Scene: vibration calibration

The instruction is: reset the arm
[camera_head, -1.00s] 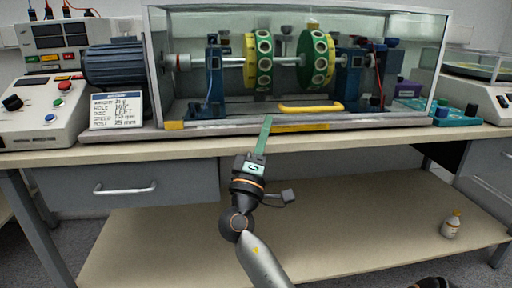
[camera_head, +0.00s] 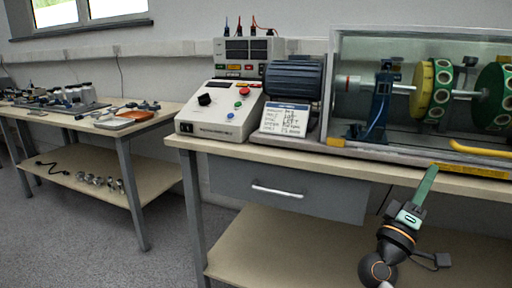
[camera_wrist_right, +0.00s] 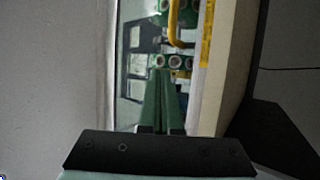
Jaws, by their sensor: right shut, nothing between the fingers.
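My right gripper (camera_head: 432,170) points up and away in front of the bench, low at the right of the head view. Its green fingers are shut together with nothing between them. In the wrist view the closed fingers (camera_wrist_right: 160,100) point toward the machine, with the yellow handle (camera_wrist_right: 176,30) beyond them. In the head view the fingertips are just left of the yellow handle (camera_head: 484,149) of the clear-fronted machine case; whether they touch the case edge I cannot tell. My left gripper is not in view.
The bench holds a control box (camera_head: 219,118) with coloured buttons, a sign card (camera_head: 285,119) and a dark motor (camera_head: 294,82). Wheels with green and yellow discs (camera_head: 424,90) sit inside the case. A second table (camera_head: 150,122) stands left, with open floor (camera_head: 85,235) before it.

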